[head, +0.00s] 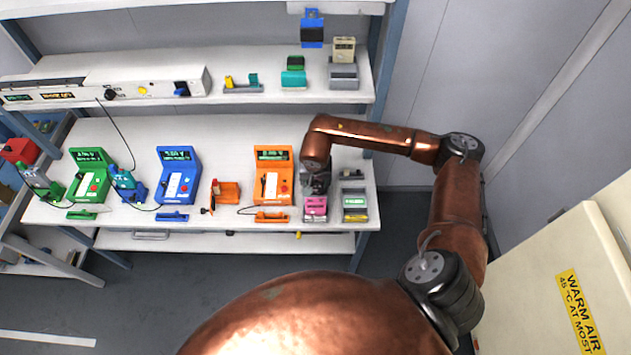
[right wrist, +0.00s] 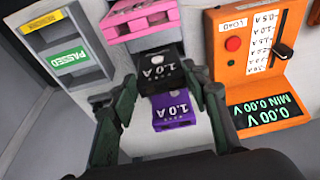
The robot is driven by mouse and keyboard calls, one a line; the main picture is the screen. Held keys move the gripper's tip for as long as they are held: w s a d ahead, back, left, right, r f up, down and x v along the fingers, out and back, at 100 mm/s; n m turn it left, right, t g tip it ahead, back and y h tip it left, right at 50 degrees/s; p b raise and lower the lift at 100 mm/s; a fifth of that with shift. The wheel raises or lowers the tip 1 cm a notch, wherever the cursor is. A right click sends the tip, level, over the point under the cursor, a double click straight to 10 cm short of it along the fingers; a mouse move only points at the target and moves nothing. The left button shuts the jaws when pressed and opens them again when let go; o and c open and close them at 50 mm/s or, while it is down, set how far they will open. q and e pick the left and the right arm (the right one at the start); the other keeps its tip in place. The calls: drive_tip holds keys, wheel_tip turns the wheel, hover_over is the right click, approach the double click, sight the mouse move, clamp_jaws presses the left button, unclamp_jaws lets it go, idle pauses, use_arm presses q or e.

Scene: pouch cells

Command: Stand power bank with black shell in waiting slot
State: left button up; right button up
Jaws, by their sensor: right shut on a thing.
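The power bank with black shell (right wrist: 158,72) carries a "1.0 A" label in the right wrist view. My right gripper (right wrist: 160,84) is shut on it, one finger on each side. It is between a pink power bank (right wrist: 138,20) and a purple one (right wrist: 172,110), also marked "1.0 A". I cannot tell whether its base rests in a slot. In the head view my right gripper (head: 318,182) is just behind the pink power bank (head: 316,206) and hides the black one. The waiting slot's own label is not readable. My left gripper is not in view.
The orange load tester (head: 272,175) stands close on the left. A grey holder marked "PASSED" (head: 355,214) is close on the right. Blue (head: 178,174) and green (head: 89,173) testers stand further left. A shelf (head: 240,97) overhangs the back of the bench.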

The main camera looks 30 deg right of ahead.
drive_tip(key=shift+f+b, duration=0.55)
drive_tip(key=shift+f, duration=0.15)
drive_tip(key=o, duration=1.3)
drive_tip(key=shift+c, duration=0.2)
drive_tip(key=v, duration=1.2)
drive_tip(key=shift+d, duration=0.1)
